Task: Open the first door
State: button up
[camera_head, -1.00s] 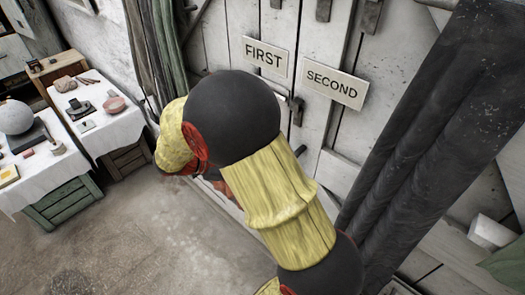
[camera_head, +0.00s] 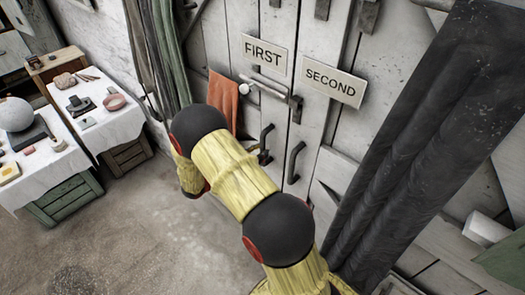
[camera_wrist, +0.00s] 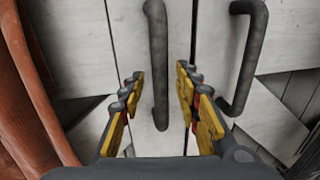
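The first door (camera_head: 221,45) is white planked and stands shut under the FIRST sign (camera_head: 263,54). Its dark upright handle (camera_head: 265,143) is near its right edge. In the wrist view my gripper (camera_wrist: 160,76) is open, with yellow-padded fingers on either side of this first handle (camera_wrist: 158,50). Gaps show on both sides of the handle, so the fingers are not closed on it; I cannot tell how deep it sits between them. In the head view my arm hides most of the gripper.
The second door's handle (camera_head: 294,162) is close to the right, below the SECOND sign (camera_head: 333,84); it also shows right of my fingers (camera_wrist: 243,55). A latch bar (camera_head: 268,86) crosses above the handles. An orange cloth (camera_head: 223,98) hangs left. Cloth-covered tables (camera_head: 116,124) stand further left.

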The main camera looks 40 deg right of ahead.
jog(key=shift+s+d, duration=0.15)
jog(key=shift+d, duration=0.95)
jog(key=shift+c, duration=1.2)
grip_shut()
